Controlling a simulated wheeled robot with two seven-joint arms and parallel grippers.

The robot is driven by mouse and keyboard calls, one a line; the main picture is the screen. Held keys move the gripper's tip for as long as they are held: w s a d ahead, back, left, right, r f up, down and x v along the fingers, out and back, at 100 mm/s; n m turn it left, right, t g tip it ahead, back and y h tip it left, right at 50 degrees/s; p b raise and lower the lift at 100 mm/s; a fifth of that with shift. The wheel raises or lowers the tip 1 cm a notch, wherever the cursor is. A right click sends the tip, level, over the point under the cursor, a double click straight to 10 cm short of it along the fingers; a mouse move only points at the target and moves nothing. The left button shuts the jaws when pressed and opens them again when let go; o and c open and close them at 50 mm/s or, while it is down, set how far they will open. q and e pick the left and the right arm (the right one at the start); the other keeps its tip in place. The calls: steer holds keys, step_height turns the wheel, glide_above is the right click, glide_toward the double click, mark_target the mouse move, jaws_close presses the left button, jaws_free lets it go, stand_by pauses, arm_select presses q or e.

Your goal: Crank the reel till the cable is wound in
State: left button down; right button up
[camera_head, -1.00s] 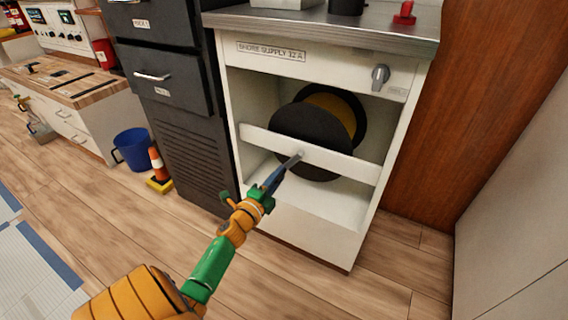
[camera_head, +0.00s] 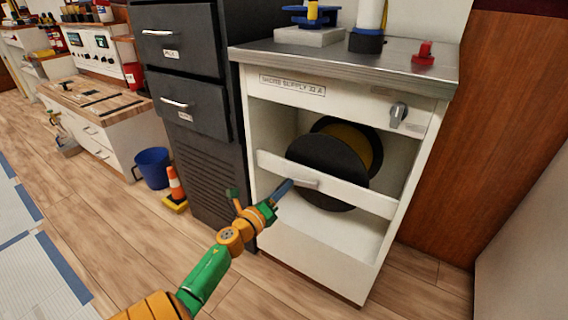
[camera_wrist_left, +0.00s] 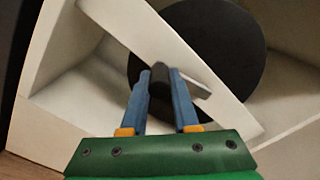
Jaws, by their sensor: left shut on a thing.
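The reel (camera_head: 322,158) has dark round flanges with yellow cable (camera_head: 355,138) between them. It sits in the open bay of a white cabinet, behind a white crossbar (camera_head: 375,203). A short grey crank (camera_head: 308,183) is in front of the crossbar; in the left wrist view its dark handle (camera_wrist_left: 160,74) lies between the blue fingers. My left gripper (camera_head: 283,190) is shut on this handle, and it also shows in the left wrist view (camera_wrist_left: 162,85). The fingers hide part of the handle. My right gripper is not in view.
The cabinet's metal top (camera_head: 345,62) carries a red knob-like item (camera_head: 423,54), a blue device and a white cylinder. A grey rotary switch (camera_head: 398,114) is on its front. A dark drawer cabinet (camera_head: 190,110) stands left, with a cone (camera_head: 176,186) and blue bucket (camera_head: 152,167) beyond.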

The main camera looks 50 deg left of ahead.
arm_select(q)
steer(key=shift+r, duration=0.15)
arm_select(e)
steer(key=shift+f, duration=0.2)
arm_select(q)
steer(key=c, duration=0.7)
jaws_free()
steer(key=shift+s, duration=0.2)
steer(key=p+v, duration=0.1)
steer(key=v, duration=0.5)
steer(key=shift+s, duration=0.35)
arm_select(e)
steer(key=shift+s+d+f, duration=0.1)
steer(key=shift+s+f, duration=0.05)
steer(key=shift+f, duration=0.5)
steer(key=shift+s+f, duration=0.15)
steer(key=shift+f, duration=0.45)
